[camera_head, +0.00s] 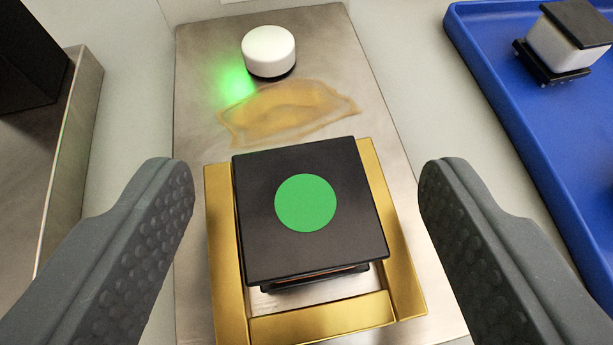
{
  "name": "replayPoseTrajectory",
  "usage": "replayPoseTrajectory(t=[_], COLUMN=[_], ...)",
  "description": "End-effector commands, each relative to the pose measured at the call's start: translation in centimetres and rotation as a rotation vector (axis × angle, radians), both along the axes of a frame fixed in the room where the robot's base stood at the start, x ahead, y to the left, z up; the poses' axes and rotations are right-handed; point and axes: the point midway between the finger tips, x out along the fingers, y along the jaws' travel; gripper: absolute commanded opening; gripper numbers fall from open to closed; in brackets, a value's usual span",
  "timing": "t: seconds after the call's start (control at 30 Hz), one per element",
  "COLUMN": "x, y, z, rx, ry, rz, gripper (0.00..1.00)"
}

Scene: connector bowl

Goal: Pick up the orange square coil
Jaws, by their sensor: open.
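A square coil (250,235) with a black top plate and a green round mark sits inside a gold frame (322,320) on a metal plate. A thin strip of orange shows under its top plate at the front edge; the rest of its winding is hidden beneath the plate. My gripper (308,195) is open, with one grey finger to the left of the coil and one to the right. Both fingers appear apart from the coil, with nothing between them touching.
A white round knob (268,50) with a green glow beside it stands at the back of the metal plate (205,60). A brownish stain lies in front of the knob. A blue tray (500,75) at right holds a white coil (562,45) with black plates. A dark block (30,55) stands at far left.

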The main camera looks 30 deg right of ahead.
Motion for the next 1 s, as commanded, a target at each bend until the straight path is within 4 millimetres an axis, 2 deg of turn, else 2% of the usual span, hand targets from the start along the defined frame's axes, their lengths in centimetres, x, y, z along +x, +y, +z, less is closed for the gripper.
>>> replayPoseTrajectory(t=[0.1,0.3,0.67,1.0], x=[0.0,0.0,0.0,-0.1], y=[0.0,0.0,0.0,0.0], z=[0.0,0.0,0.1,1.8], rx=[0.000,0.000,0.000,0.002], ry=[0.000,0.000,0.001,0.000], rz=[0.000,0.000,-0.001,-0.002], gripper=[0.63,0.10,0.10,0.10])
